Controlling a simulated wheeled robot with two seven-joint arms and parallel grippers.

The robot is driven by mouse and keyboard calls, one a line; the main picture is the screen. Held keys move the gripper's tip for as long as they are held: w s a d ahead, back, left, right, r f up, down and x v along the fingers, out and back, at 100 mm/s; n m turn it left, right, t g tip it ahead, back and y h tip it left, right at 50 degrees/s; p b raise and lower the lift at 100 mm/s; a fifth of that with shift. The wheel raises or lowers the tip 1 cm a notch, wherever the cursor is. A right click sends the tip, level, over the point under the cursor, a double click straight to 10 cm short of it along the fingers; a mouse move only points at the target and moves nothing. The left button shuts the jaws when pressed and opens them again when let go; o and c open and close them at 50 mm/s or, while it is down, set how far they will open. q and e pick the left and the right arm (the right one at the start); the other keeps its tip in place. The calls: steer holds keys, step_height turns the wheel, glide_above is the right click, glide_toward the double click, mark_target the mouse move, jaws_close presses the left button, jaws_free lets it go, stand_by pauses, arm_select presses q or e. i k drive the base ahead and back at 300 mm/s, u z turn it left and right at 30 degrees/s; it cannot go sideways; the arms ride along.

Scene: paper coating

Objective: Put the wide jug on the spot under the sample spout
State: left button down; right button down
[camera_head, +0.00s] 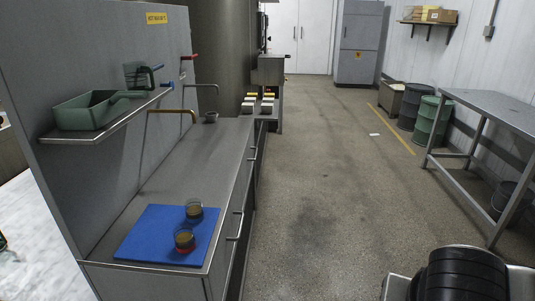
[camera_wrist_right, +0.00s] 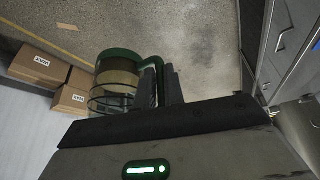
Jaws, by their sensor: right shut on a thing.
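In the right wrist view my right gripper (camera_wrist_right: 160,82) is shut on the green handle of a clear jug (camera_wrist_right: 117,78). The jug has a green rim and brownish contents, and it appears tilted in this view. In the head view a brown spout (camera_head: 171,112) and a grey spout (camera_head: 203,86) reach out over the steel counter (camera_head: 185,155); I cannot tell which is the sample spout. A small dark round item (camera_head: 210,117) sits on the counter near the grey spout. No marked spot is clear. My left gripper is not in view.
A blue mat (camera_head: 150,228) at the counter's near end holds two small cups (camera_head: 194,210). A wall shelf (camera_head: 115,125) carries a green tray (camera_head: 92,110). Cardboard boxes (camera_wrist_right: 42,66) show in the right wrist view. A steel table (camera_head: 490,110) stands right; the floor between is clear.

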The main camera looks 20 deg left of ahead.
mark_target(201, 169)
steer(key=i, duration=3.3)
steer(key=u, duration=4.1)
steer(key=i, duration=0.5)
steer(key=u, duration=0.05)
